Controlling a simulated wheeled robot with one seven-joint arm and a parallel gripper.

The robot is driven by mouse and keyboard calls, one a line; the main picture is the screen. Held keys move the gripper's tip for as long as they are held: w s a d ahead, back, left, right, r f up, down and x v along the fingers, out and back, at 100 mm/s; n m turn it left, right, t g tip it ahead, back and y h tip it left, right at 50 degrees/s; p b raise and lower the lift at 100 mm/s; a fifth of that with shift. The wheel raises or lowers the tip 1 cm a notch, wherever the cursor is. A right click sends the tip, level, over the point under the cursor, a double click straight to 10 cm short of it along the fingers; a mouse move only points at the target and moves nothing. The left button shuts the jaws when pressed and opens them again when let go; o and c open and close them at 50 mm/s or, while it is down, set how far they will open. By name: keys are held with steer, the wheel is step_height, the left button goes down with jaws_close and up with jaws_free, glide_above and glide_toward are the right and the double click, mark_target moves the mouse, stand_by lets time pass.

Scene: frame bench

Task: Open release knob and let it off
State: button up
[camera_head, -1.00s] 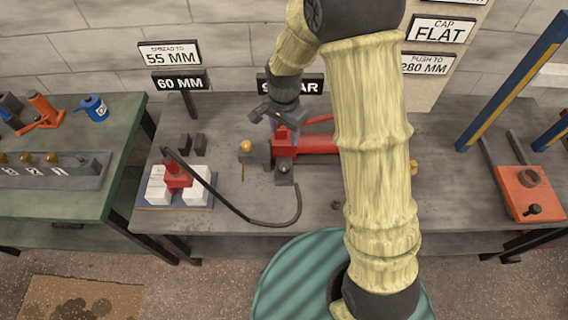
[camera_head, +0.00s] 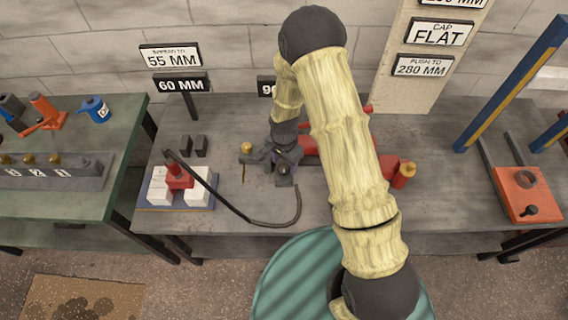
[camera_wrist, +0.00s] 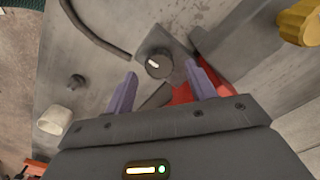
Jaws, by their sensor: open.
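The release knob (camera_wrist: 158,63) is a dark round knob with a white mark, on a grey block at the end of the red hand pump (camera_wrist: 182,94). In the wrist view my gripper (camera_wrist: 160,69) is open, its two purple fingers spread on either side in front of the knob. I cannot tell whether either finger touches it. In the head view my gripper (camera_head: 283,156) is low over the left end of the pump (camera_head: 308,146) and hides much of that end. My arm covers the pump's middle. A gold cap (camera_head: 404,170) shows at its right end.
A black hose (camera_head: 235,208) runs from the pump end to a red spreader (camera_head: 178,180) between white blocks. A brass knob (camera_head: 246,148) stands left of the gripper. An orange block (camera_head: 528,193) and blue posts are at right. The bench front is mostly clear.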

step_height(320, 180, down, 2)
steer(key=shift+w, duration=0.15)
steer(key=shift+a, duration=0.1)
steer(key=shift+s, duration=0.2)
steer(key=shift+d, duration=0.2)
steer(key=c, duration=1)
steer(key=shift+o, duration=0.2)
